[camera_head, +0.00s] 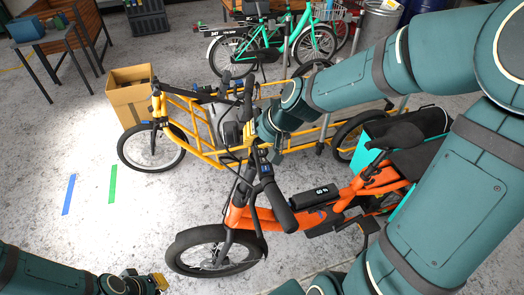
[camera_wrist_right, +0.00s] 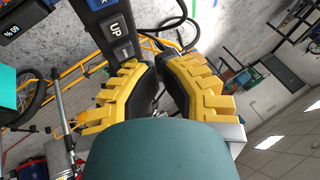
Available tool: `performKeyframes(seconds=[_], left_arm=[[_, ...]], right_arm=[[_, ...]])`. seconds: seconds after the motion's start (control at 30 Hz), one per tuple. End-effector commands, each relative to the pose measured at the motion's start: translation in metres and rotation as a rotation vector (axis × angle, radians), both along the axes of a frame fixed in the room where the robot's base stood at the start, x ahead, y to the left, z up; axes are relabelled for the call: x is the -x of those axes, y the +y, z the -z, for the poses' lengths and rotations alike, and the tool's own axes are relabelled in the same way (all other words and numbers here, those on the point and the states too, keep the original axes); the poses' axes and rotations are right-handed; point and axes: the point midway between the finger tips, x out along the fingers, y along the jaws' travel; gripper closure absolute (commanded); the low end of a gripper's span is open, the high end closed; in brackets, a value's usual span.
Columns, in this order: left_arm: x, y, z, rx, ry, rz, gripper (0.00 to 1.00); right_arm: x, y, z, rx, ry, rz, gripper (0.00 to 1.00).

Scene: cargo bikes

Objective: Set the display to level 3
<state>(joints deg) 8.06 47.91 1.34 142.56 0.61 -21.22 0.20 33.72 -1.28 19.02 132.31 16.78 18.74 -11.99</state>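The orange bike (camera_head: 300,212) stands in front with its handlebar toward me. A small dark unit with a blue face (camera_head: 265,172) sits on the handlebar; its level cannot be read. In the right wrist view a dark control panel (camera_wrist_right: 107,38) shows an "UP" button (camera_wrist_right: 115,28) and a further button (camera_wrist_right: 125,48) below it. My right gripper (camera_wrist_right: 157,64) has its yellow fingertips close together, with nothing seen between them, just below the panel; contact cannot be told. In the head view the right gripper is largely hidden. My left gripper (camera_head: 150,282) is low at the left, away from the bike.
A black cable (camera_wrist_right: 180,22) curves near the panel. The floor at the left is clear.

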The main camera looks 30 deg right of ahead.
Motion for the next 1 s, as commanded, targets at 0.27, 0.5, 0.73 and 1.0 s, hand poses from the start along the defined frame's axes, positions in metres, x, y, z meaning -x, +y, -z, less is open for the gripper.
performKeyframes(seconds=[0.27,0.5,0.73,1.0], left_arm=[[0.0001,0.0,0.0,0.0,0.0,0.0,1.0],[0.0001,-0.0001,0.0001,0.0,0.0,0.0,1.0],[0.0001,0.0,0.0003,0.0,0.0,0.0,1.0],[0.0001,0.0,0.0093,0.0,0.0,0.0,1.0]], right_arm=[[-0.0001,0.0,0.0001,0.0,0.0,0.0,1.0],[-0.0001,0.0,0.0001,0.0,0.0,0.0,1.0],[0.0,0.0,0.0003,0.0,0.0,0.0,1.0],[0.0003,0.0001,0.0081,0.0,0.0,0.0,1.0]])
